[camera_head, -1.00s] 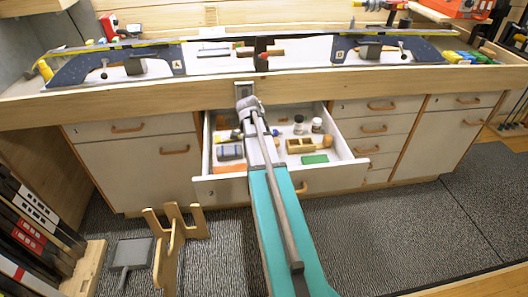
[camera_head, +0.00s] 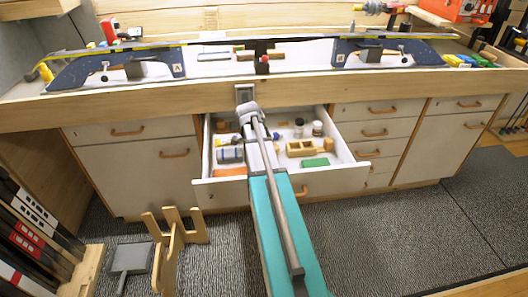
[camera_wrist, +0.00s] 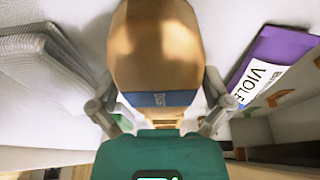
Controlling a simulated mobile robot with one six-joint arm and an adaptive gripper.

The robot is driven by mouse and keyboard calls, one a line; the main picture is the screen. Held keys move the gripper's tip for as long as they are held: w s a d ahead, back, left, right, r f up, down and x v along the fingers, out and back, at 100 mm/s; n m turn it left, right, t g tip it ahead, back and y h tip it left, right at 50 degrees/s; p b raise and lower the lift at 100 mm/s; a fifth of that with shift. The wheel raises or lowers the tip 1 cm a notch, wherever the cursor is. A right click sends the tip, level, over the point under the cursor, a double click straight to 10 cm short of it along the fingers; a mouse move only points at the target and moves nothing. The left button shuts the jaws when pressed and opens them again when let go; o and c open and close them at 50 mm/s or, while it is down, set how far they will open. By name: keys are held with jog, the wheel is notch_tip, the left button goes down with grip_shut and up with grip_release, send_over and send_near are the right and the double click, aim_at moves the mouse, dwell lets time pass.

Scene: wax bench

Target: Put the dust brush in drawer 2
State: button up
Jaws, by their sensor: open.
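The brush cannot be clearly made out in the head view. Drawer 2 (camera_head: 240,190) is pulled open under the bench, its front marked 2. In the head view my arm reaches across the drawer, and its wrist (camera_head: 248,111) is over the drawer's back part, hiding some of the inside.
The drawer holds a grey roll (camera_head: 230,155), a wooden block-like item (camera_head: 302,148), a green block (camera_head: 315,163) and small jars (camera_head: 317,128). The wrist view shows a purple box (camera_wrist: 270,60) at right and a pale ribbed pad (camera_wrist: 45,70) at left. A wooden stand (camera_head: 172,235) is on the floor.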

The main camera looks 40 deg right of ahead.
jog(key=shift+r, duration=0.15)
jog(key=p+v, duration=1.1)
jog(key=v, duration=0.1)
jog(key=shift+p, duration=0.4)
dwell(0.3)
jog(key=shift+a, duration=0.15)
dwell(0.7)
jog(key=s+a+n+y, duration=0.1)
jog(key=s+a+n, duration=0.1)
jog(key=a+n, duration=0.6)
jog(key=s+a+n+t+y, duration=0.1)
jog(key=s+a+n, duration=0.2)
jog(key=a+n, duration=0.5)
jog(key=s+a+n, duration=0.2)
jog(key=a+n, duration=0.6)
jog(key=a, duration=0.9)
jog(key=shift+s+a+f+t+y, duration=0.25)
jog(key=shift+s+f+t+y, duration=0.05)
jog(key=shift+f+t+y, duration=0.15)
